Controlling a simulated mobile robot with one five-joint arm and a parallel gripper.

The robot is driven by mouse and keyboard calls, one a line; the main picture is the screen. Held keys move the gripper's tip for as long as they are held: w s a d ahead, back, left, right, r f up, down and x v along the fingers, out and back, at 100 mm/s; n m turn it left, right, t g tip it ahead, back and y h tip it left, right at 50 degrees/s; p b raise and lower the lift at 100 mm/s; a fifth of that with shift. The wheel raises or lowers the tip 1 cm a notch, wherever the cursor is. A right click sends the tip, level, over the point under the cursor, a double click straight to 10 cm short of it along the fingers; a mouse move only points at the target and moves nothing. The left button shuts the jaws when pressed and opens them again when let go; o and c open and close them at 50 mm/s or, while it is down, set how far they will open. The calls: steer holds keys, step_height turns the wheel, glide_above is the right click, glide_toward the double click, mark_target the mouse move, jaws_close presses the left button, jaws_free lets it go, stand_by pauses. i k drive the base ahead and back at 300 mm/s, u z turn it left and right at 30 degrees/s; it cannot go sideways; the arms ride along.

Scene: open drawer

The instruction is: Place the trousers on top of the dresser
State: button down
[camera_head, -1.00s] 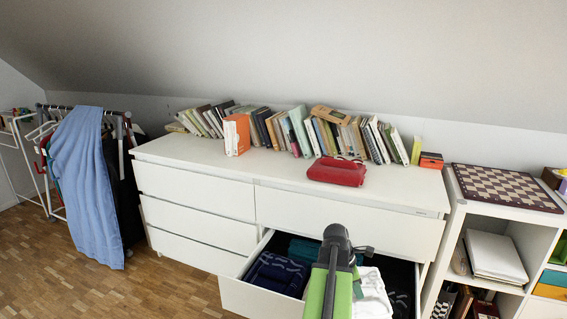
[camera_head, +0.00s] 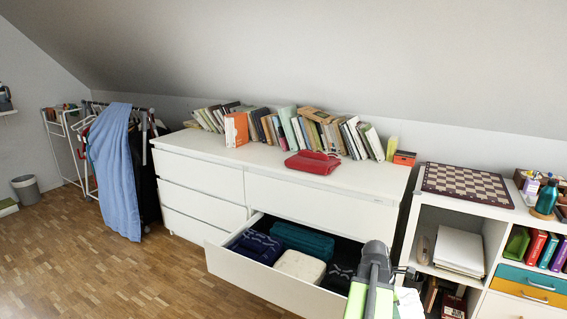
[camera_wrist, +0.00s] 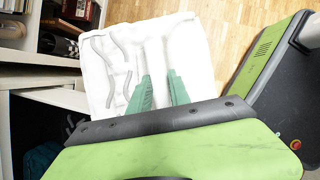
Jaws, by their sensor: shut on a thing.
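My gripper (camera_wrist: 160,82) is shut on a white folded cloth (camera_wrist: 190,48), which looks like the folded trousers. Grey lines run over its surface. In the head view, the cloth (camera_head: 409,304) shows partly behind my arm, just right of the open drawer and below the dresser top. The white dresser (camera_head: 205,187) has a long top with a row of books along the back. The fingertips are hidden in the head view.
The open drawer (camera_head: 262,277) holds folded dark blue, teal, cream and dark clothes. A red folded cloth (camera_head: 312,163) lies on the dresser top, with bare top around it. A white shelf unit (camera_head: 411,217) with a chessboard (camera_head: 468,185) stands at the right.

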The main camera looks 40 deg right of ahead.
mark_target(369, 175)
steer(key=u, duration=0.45)
steer(key=k, duration=0.25)
steer(key=z, duration=1.1)
steer(key=i, duration=1)
